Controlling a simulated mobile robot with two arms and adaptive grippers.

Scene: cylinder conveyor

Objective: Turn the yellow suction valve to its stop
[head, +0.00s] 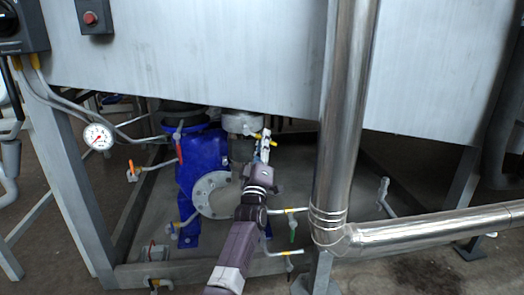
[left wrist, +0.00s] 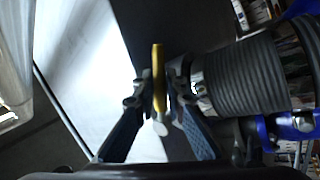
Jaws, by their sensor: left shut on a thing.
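The yellow suction valve handle (left wrist: 158,75) stands between the fingers of my left gripper (left wrist: 161,95) in the left wrist view. The fingers are shut on it, one on each side. In the head view my left gripper (head: 264,142) reaches in beside the grey pipe fitting, above and right of the blue pump (head: 196,165). Small yellow parts of the handle (head: 273,144) show at the fingertips; the rest is hidden by the gripper. I cannot tell how far the handle is turned. My right gripper is not in view.
A thick steel pipe (head: 345,100) stands just right of my arm and bends right near the floor. A metal panel (head: 200,50) hangs above. A ribbed grey hose (left wrist: 245,75) lies close right of the fingers. A red-handled valve (head: 179,146) and gauge (head: 98,136) are left.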

